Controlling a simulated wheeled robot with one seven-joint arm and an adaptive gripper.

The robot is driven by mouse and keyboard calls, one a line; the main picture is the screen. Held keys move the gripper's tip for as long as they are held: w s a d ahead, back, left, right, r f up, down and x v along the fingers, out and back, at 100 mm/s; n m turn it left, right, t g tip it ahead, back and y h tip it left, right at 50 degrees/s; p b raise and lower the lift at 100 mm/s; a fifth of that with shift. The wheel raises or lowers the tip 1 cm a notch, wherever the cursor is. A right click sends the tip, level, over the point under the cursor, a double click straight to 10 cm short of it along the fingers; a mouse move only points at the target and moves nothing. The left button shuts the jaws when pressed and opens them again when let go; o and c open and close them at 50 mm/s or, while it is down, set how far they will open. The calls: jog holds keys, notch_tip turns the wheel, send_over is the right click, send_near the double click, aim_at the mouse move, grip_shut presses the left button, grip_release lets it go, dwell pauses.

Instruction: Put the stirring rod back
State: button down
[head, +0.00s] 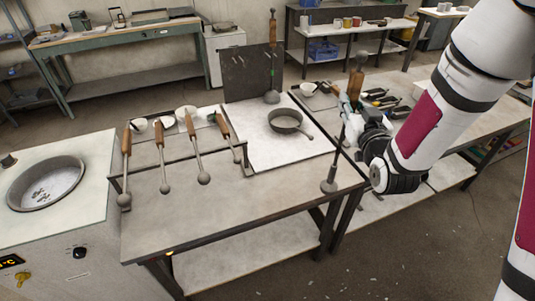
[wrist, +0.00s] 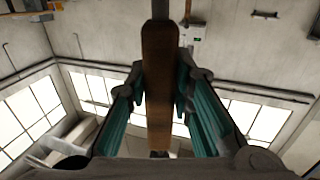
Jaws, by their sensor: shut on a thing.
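My gripper (head: 352,117) is shut on the wooden handle of a long stirring rod (head: 341,152). The rod hangs nearly upright, slightly tilted, with its wide dark foot near the front right corner of the workbench (head: 240,212). I cannot tell whether the foot touches the bench. In the wrist view the wooden handle (wrist: 158,85) stands between the two teal-padded fingers, with a metal shaft above it. A similar long tool (head: 273,55) with a wooden handle stands upright by the dark panel (head: 247,72) at the back of the bench.
Several wooden-handled ladles (head: 197,150) lean in a row on a rack at the left. A dark pan (head: 286,121) sits on the white board (head: 282,150). A round basin (head: 45,184) is in the unit at far left. The front of the workbench is clear.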

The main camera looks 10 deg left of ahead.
jog(key=w+a+r+n+g+y, duration=0.2)
jog(key=a+r+y, duration=0.3)
jog(key=a+r, duration=0.7)
notch_tip(320, 180, up, 4)
jog(key=shift+a+f+n, duration=0.15)
jog(key=shift+a+n, duration=0.15)
jog(key=shift+n, duration=0.4)
jog(key=shift+w, duration=0.1)
